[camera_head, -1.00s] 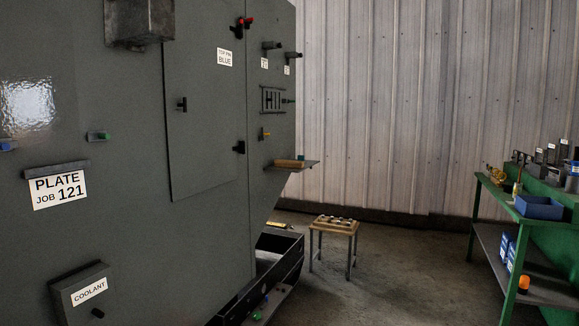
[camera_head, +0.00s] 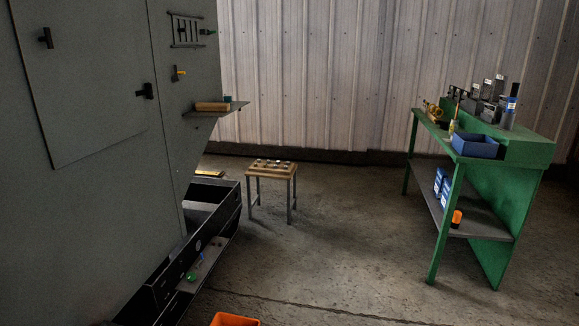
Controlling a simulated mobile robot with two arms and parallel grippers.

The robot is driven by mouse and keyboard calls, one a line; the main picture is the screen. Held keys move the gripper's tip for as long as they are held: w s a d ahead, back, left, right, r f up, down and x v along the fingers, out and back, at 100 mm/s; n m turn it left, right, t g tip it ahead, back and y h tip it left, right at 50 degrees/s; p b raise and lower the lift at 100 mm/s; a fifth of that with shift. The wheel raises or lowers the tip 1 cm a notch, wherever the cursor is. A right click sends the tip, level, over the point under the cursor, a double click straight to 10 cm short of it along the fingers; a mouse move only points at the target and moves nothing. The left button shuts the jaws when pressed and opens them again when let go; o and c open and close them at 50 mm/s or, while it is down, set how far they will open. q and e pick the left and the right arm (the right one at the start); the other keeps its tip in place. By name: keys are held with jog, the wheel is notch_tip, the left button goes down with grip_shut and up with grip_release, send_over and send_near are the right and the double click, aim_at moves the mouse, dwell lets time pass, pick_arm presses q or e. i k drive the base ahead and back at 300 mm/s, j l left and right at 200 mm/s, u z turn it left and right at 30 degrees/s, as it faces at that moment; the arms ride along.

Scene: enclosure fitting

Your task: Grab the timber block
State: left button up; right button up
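A light brown wooden block (camera_head: 212,106) lies on a small dark shelf (camera_head: 232,108) fixed to the side of the grey enclosure. It looks like the timber block. Neither of my grippers is in view.
A small stool (camera_head: 271,172) with several small items on its wooden top stands beyond the dark tray (camera_head: 218,220). A green bench (camera_head: 520,155) with a blue bin (camera_head: 474,146) is at the right. An orange container (camera_head: 235,320) shows at the bottom edge. The concrete floor between is clear.

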aim_at(200, 106)
jog(key=i+l, duration=0.1)
jog(key=i, duration=1)
jog(key=i+l, duration=0.1)
jog(key=i, duration=1)
jog(key=i+l+u, duration=0.1)
jog(key=i+u, duration=0.3)
jog(key=i+l+u, duration=0.25)
jog(key=u, duration=0.15)
jog(key=i+l+u, duration=0.8)
jog(key=k+j, duration=0.05)
jog(key=k, duration=0.05)
